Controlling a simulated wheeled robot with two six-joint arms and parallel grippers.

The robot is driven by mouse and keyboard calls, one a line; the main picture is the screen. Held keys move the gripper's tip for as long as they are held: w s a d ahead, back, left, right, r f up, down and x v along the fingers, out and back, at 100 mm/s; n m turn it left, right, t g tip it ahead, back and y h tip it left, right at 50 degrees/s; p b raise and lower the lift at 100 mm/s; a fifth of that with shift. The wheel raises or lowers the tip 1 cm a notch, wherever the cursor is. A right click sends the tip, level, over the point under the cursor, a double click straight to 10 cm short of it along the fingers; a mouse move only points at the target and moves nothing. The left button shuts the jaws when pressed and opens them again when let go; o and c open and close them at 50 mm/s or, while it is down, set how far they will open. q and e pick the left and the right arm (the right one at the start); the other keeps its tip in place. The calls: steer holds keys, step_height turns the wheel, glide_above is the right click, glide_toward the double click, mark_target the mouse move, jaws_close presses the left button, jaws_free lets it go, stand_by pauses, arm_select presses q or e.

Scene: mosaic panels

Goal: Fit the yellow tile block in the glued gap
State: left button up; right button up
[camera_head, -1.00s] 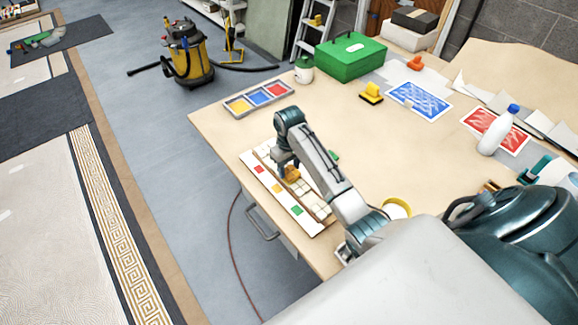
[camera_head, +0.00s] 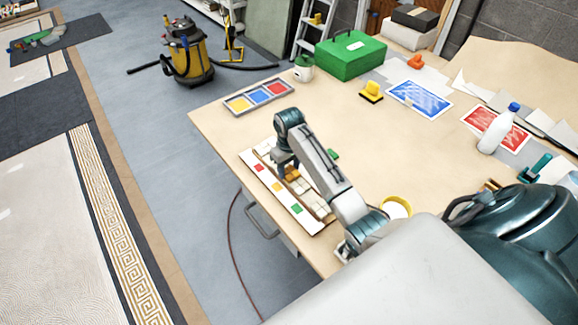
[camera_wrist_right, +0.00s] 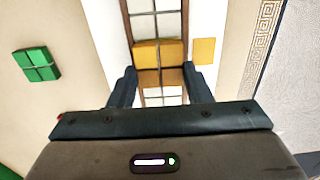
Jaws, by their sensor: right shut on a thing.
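The yellow tile block (camera_wrist_right: 158,53) is between the fingers of my right gripper (camera_wrist_right: 160,88), which is shut on it. In the wrist view the block lies in line with the framed strip of white tiles (camera_wrist_right: 155,27), with white tiles beyond it and on its near side. Whether it is fully seated in the gap is unclear, and the glue is hidden. In the head view my right gripper (camera_head: 287,174) is low over the mosaic panel (camera_head: 302,221), and the yellow block (camera_head: 293,173) shows partly beside its fingers. My left gripper is not in view.
A green tile block (camera_wrist_right: 37,64) lies beside the panel, also in the head view (camera_head: 333,154). A tray of coloured pieces (camera_head: 237,104), a yellow tape roll (camera_head: 408,204), a white bottle (camera_head: 497,132) and a green toolbox (camera_head: 350,57) stand around. The table middle is clear.

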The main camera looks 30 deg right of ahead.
mark_target(289, 171)
steer(key=shift+f, duration=0.55)
steer(key=o, duration=1.1)
step_height(289, 171, up, 11)
steer(key=shift+f, duration=0.1)
